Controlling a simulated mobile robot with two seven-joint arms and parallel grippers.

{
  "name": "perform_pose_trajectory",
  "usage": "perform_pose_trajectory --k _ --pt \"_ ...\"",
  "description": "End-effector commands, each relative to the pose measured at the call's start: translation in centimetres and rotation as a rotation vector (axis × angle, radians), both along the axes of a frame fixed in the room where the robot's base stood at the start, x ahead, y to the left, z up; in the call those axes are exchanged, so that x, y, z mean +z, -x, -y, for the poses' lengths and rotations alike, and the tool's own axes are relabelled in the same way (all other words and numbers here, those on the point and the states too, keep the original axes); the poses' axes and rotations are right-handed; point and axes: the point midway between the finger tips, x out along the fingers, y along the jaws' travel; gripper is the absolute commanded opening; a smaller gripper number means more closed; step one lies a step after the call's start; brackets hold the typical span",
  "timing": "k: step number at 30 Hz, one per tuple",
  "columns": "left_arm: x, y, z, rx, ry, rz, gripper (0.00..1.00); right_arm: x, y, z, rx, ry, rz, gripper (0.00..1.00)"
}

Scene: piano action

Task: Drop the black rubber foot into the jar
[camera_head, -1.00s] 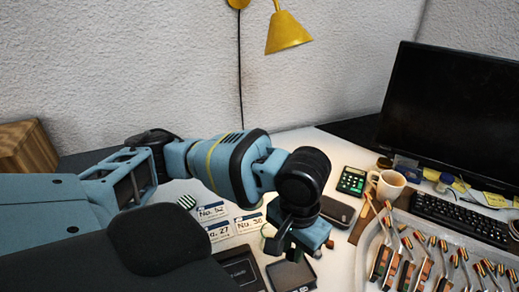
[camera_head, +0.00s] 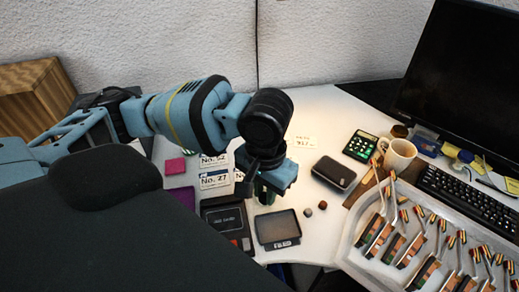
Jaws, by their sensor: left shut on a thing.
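My left gripper (camera_head: 268,188) points down over the desk in the middle of the head view, its fingers mostly hidden by its own blue wrist. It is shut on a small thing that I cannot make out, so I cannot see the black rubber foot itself. A greenish thing shows partly just below the gripper; I cannot tell whether it is the jar. My right gripper is not in view.
A shallow black tray (camera_head: 278,228), a dark case (camera_head: 334,173), two small pieces (camera_head: 308,212), a calculator (camera_head: 360,146) and a white mug (camera_head: 397,155) are on the desk. A large pale tray (camera_head: 352,247) of piano action parts fills the lower right. The keyboard (camera_head: 470,205) lies behind it.

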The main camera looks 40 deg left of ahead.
Motion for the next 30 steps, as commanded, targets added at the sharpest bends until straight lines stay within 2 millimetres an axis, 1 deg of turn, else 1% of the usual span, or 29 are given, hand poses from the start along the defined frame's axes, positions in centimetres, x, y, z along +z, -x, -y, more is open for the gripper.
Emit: perform_pose_trajectory --k 1,5,9,20,30 --pt "0.0 -0.1 0.0 -0.008 0.0 0.0 0.0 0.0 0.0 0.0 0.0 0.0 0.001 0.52" --pt "0.1 -0.5 -0.1 -0.088 0.003 0.002 0.0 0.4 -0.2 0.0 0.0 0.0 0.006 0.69" --pt "0.1 -1.5 -0.2 -0.272 0.007 0.005 0.0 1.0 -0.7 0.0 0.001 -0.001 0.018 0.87" --pt "-0.1 -4.4 -1.2 -0.852 0.016 0.017 0.0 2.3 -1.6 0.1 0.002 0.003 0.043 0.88" --pt "-0.5 -6.7 -2.5 -1.404 0.011 0.027 0.0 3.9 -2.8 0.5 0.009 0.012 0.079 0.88"
